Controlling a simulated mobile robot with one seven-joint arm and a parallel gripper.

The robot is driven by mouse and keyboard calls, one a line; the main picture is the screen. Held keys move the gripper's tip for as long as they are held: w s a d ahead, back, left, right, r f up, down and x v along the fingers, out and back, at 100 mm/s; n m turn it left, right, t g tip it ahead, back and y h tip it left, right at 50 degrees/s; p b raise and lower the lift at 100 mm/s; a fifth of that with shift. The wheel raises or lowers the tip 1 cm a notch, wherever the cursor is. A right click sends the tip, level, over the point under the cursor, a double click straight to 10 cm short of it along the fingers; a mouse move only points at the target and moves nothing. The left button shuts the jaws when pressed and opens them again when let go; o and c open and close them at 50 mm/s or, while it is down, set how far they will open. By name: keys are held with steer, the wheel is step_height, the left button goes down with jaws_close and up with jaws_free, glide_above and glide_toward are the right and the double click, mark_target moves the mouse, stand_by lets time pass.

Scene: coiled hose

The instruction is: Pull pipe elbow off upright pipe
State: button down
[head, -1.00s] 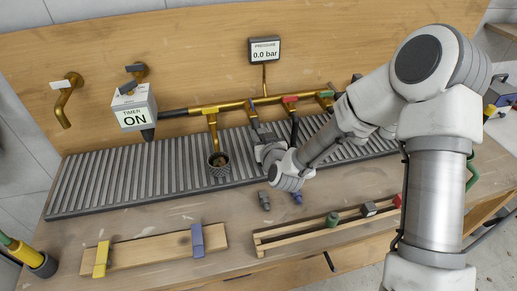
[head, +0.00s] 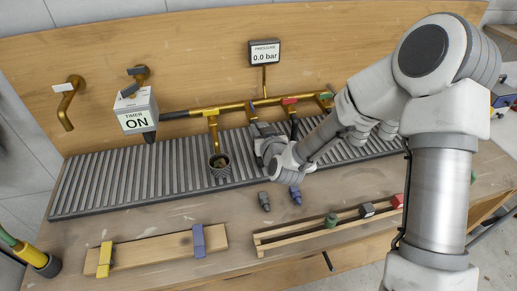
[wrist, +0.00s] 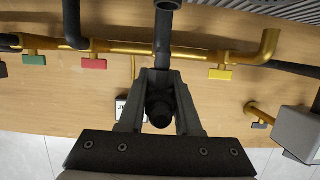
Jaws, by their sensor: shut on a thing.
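My gripper (wrist: 162,85) is shut on a dark pipe elbow (wrist: 160,108) in the wrist view, which looks upside down at the brass manifold (wrist: 140,48). A dark round end of the elbow shows between the fingers. A dark pipe (wrist: 163,30) runs in line with it across the manifold, with a ring-shaped end at the top edge. I cannot tell where elbow and pipe meet, or whether they are apart. In the head view my gripper (head: 263,132) is in front of the manifold (head: 235,105), above the ribbed tray, and hides what it holds.
A ribbed tray (head: 120,177) spans the bench, with a dark cup (head: 219,166) on it. A timer box (head: 136,112) reads ON; the gauge (head: 264,52) reads 0.0 bar. A grey fitting (head: 264,201) and a blue one (head: 296,195) lie in front, near a wooden rack (head: 290,238).

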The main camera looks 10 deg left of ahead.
steer(key=shift+r+p, duration=0.7)
steer(key=shift+r, duration=0.75)
